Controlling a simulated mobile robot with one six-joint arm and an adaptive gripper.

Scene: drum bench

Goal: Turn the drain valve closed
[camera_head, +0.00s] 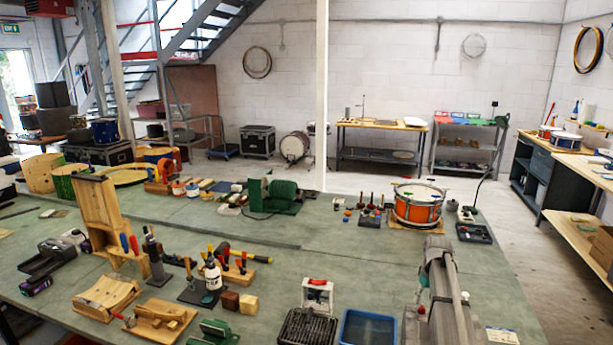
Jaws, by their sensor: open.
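A small white block stand with a red handle on top (317,283) stands near the front middle of the green bench (385,278). It is the likeliest drain valve here, but it is too small to be sure. The red handle lies roughly level across its upper face. How far the valve is turned cannot be told. My grey arm rises at the lower right, to the right of this stand and apart from it. The jaws of my gripper cannot be made out in this view.
A black ribbed tray (306,328) and a blue tray (367,329) sit in front of the white stand. A white bottle (212,273), wooden blocks (239,301) and hand tools crowd the left. An orange drum (418,205) stands farther back. Bare bench lies behind the stand.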

